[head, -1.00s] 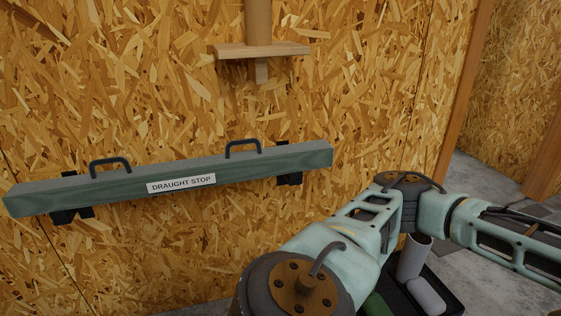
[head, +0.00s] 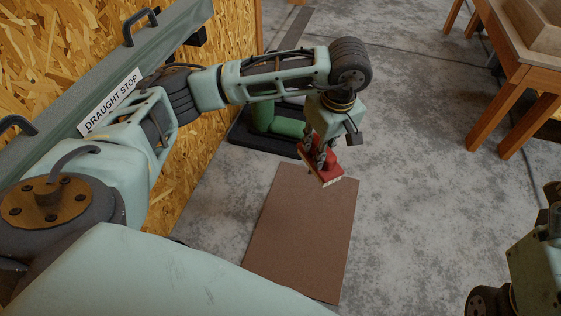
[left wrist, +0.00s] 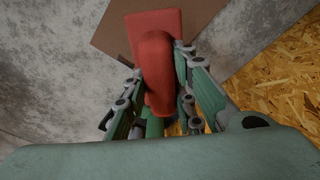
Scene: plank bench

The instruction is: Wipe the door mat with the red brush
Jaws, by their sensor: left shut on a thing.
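The door mat (head: 300,230) is a flat brown rectangle on the grey concrete floor, in the middle of the head view. My left gripper (head: 322,152) is shut on the red brush (head: 326,170), near the mat's far edge. The brush's pale bristle edge faces down. In the left wrist view the brush's red handle (left wrist: 157,70) lies between the fingers, with part of the mat (left wrist: 118,30) behind it. I cannot tell whether the bristles touch the mat. Part of my right arm shows at the lower right edge; its gripper is not seen.
A black tray (head: 240,136) with green things (head: 285,125) sits past the mat by the chipboard wall (head: 222,40). A green draught stop bar (head: 60,85) is on the wall at left. A wooden table (head: 515,75) stands far right. Floor right of the mat is clear.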

